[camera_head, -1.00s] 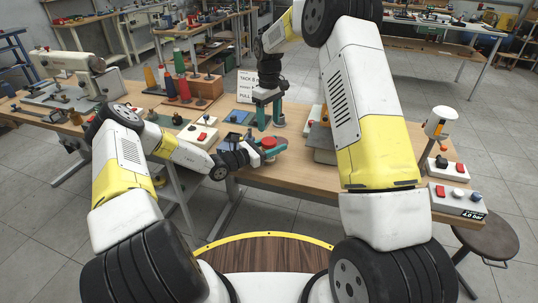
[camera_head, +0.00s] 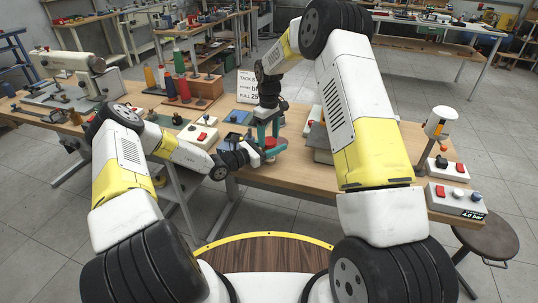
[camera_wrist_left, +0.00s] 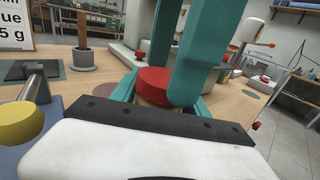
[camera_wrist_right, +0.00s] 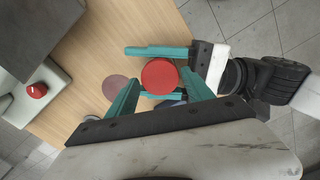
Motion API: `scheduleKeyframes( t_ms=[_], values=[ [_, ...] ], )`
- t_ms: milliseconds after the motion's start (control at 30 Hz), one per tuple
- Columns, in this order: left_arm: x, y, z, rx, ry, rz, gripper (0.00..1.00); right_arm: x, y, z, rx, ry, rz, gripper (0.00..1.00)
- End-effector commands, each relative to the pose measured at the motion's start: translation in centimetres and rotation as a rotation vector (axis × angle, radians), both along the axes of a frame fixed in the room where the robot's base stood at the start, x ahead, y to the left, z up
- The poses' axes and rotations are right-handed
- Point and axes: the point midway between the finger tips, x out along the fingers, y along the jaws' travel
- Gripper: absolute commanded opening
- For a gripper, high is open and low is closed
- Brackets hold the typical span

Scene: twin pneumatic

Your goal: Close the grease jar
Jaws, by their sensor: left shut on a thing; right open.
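The grease jar's red lid (camera_head: 270,142) shows at the table's front edge, between both grippers. In the left wrist view the red lid (camera_wrist_left: 154,80) sits on top of the jar, whose tan side (camera_wrist_left: 150,102) shows only as a sliver. My left gripper (camera_head: 268,152) is shut on the jar from the side. My right gripper (camera_head: 269,132) points down from above, open, with its teal fingers on either side of the lid. In the right wrist view the round lid (camera_wrist_right: 160,76) lies between those fingers, with gaps seeming to remain. Whether the lid is fully seated, I cannot tell.
A reddish-brown disc (camera_wrist_right: 115,88) lies flat on the table beside the jar. A white box with a red button (camera_wrist_right: 36,90) stands nearby. A sign (camera_head: 248,86) and a wooden spool rack (camera_head: 192,88) stand farther back. A dispenser stand (camera_head: 437,130) is at right.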

Motion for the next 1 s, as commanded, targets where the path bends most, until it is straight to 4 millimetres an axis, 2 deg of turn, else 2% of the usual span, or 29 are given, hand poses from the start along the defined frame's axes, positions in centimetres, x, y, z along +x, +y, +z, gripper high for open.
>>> scheduleKeyframes(
  t_ms=[133,400,467,700,800,933,1000],
  values=[
    [0.02,0.01,0.01,0.000,0.000,0.000,0.00,0.01,-0.01,-0.81,0.001,-0.001,-0.001,0.60],
    [0.02,0.01,0.01,0.000,0.000,0.000,0.00,0.02,-0.01,-0.89,0.000,-0.001,-0.001,0.60],
    [0.02,0.01,0.01,0.000,0.000,0.000,0.00,0.02,-0.01,-0.88,0.000,-0.001,-0.001,0.50],
    [0.02,0.01,0.01,0.000,0.000,0.000,0.00,0.02,-0.01,-0.86,0.000,-0.001,-0.001,0.03],
    [0.02,0.01,0.01,0.000,0.000,0.000,0.00,0.02,0.02,-0.86,0.000,-0.001,-0.028,0.02],
    [0.02,0.01,0.01,0.000,0.000,0.000,0.00,0.01,0.01,-0.88,-0.001,-0.001,-0.171,0.02],
    [0.02,0.01,0.01,0.000,0.000,0.000,0.00,0.01,-0.01,-0.89,0.000,0.000,-0.164,0.02]
  ],
)
